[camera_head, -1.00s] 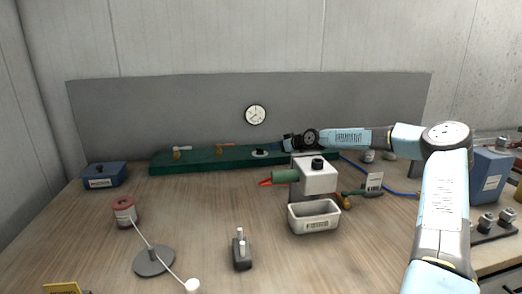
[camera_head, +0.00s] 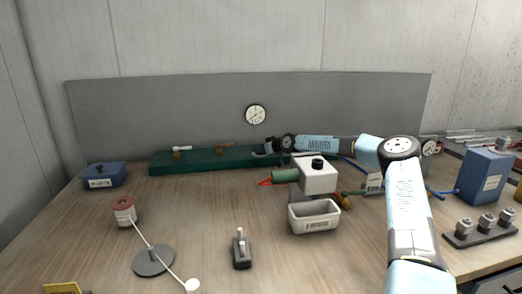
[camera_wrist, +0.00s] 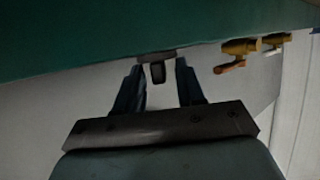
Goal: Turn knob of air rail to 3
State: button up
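The air rail (camera_head: 215,160) is a long green block on the table against the grey back panel. It also fills the top of the wrist view (camera_wrist: 90,30). Its small dark knob (camera_wrist: 157,72) sits under a grey mount in the wrist view. My gripper (camera_wrist: 160,64) has its two dark fingers apart, one on each side of the knob, with gaps visible. In the head view my gripper (camera_head: 268,147) is at the rail's right end and hides the knob. A round white gauge (camera_head: 256,114) hangs above; its numbers are too small to read.
Two valves, with a white (camera_head: 181,149) and an orange handle (camera_head: 224,148), stand on the rail left of my gripper. A grey box device (camera_head: 318,177) and white bin (camera_head: 314,217) stand in front. A blue box (camera_head: 101,182) is at left.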

jog(key=shift+c, duration=0.4)
grip_shut()
jog(key=shift+f, duration=0.1)
jog(key=shift+s+a+h, duration=0.15)
jog(key=shift+a+h, duration=0.05)
jog(key=shift+h, duration=0.1)
jog(key=shift+s+a+f+m+t+h, duration=0.1)
jog(key=shift+f+m+t+h, duration=0.15)
jog(key=shift+m+t+h, duration=0.4)
jog(key=shift+d+m, duration=0.2)
jog(key=shift+m, duration=0.15)
grip_release()
jog(key=shift+o, duration=0.4)
jog(key=shift+d, duration=0.1)
